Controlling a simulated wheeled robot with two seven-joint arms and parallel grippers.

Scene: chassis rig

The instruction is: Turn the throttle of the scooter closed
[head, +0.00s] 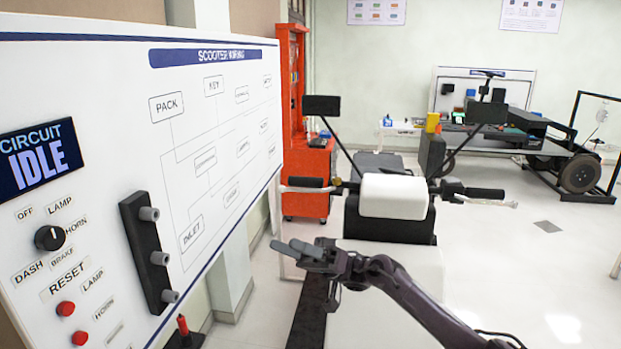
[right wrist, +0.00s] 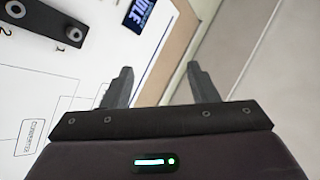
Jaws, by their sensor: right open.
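The scooter stands beyond the board, with a white front panel (head: 394,196) between its handlebar ends. One black handlebar grip (head: 305,182) points left and another black grip (head: 485,193) points right. I cannot tell which grip is the throttle or how far it is turned. My right gripper (head: 292,250) is nearer than the scooter, below the left grip and apart from it, its fingers pointing left towards the board. In the right wrist view the right gripper (right wrist: 158,80) is open with nothing between its fingers. My left gripper is in neither view.
A white wiring board (head: 225,140) fills the left side, with a display reading CIRCUIT IDLE (head: 41,158), a knob (head: 49,238), red buttons (head: 66,308) and a black strip with pegs (head: 145,250). A red cabinet (head: 306,160) stands behind.

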